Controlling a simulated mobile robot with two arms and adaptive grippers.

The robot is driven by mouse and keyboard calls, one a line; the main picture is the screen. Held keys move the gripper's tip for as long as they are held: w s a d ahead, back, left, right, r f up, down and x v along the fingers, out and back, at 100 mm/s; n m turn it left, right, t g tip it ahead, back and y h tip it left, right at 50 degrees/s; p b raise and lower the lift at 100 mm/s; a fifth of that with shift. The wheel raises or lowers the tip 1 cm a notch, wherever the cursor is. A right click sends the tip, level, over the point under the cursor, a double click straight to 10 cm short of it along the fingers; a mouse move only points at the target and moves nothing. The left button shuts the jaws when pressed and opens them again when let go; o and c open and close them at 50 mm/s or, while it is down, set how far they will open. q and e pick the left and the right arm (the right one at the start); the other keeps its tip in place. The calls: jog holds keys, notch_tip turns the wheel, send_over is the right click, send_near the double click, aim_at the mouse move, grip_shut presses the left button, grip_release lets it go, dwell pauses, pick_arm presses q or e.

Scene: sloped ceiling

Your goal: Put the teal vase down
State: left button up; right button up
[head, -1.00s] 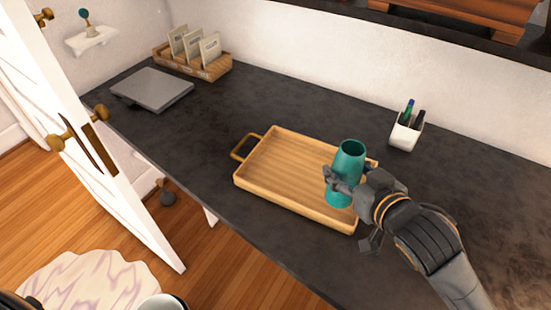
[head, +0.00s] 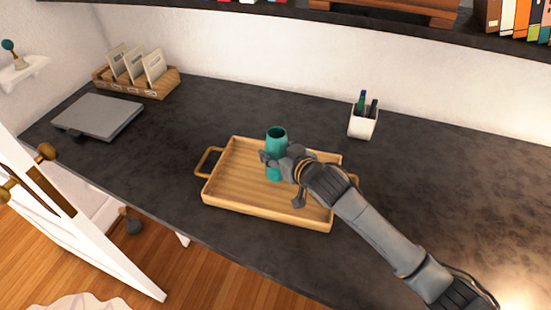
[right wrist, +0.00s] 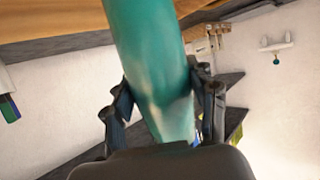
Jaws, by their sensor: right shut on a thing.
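The teal vase (head: 277,138) is upright over the middle of the wooden tray (head: 235,190) in the head view. My right gripper (head: 275,160) is shut on the vase's side, its fingers around the body. The right wrist view shows the vase (right wrist: 148,50) large between the two fingers of my right gripper (right wrist: 164,95). I cannot tell whether the vase's base touches the tray, as my gripper hides part of its lower body. My left gripper is not in view.
The tray lies on a dark counter (head: 440,190). A white pen cup (head: 362,125) stands behind it to the right. A closed grey laptop (head: 100,115) and a wooden card box (head: 150,88) are at the left. A white door (head: 90,245) stands open at front left.

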aim_at(275, 158)
jog(key=shift+w+f, duration=0.2)
jog(key=f, duration=0.3)
jog(key=shift+w+a+p, duration=0.2)
jog(key=shift+p, duration=0.15)
jog(key=shift+f, duration=0.3)
jog(key=shift+f, duration=0.2)
jog(key=o, duration=1.3)
jog(key=shift+o, duration=0.2)
